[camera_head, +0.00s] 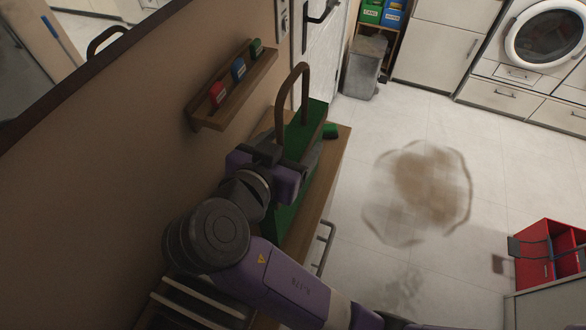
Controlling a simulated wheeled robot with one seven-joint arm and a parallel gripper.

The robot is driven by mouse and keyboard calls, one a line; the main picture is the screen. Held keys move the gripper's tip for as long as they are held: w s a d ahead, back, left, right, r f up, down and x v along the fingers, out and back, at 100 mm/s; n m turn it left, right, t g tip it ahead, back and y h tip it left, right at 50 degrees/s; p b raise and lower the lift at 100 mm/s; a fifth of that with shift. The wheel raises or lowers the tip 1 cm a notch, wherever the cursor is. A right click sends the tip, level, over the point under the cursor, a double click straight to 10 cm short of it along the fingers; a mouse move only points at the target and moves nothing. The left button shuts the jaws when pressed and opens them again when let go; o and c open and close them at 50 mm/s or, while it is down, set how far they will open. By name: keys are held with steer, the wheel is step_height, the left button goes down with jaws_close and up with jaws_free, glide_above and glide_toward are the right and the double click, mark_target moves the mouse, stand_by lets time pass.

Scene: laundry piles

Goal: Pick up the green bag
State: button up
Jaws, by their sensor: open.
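The green bag (309,128) stands on a narrow wooden-topped cabinet (333,160) against the wall. A brown arched handle (304,85) rises from it. My arm comes up from the bottom of the picture and covers part of the bag. My gripper (268,150) is open at the bag's upper left side, close to the foot of the handle. Its fingers are partly hidden, and I cannot tell whether they touch the bag or the handle.
A small wall shelf (232,92) with red, blue and green items hangs left of the bag. A grey bin (364,67) and a washing machine (548,35) stand at the back. A red crate (540,262) is at right. The stained floor between is clear.

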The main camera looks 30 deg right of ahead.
steer(key=shift+w+d+f, duration=0.25)
steer(key=shift+w+d, duration=0.05)
steer(key=shift+d, duration=0.15)
jaws_close()
steer(key=shift+r, duration=0.15)
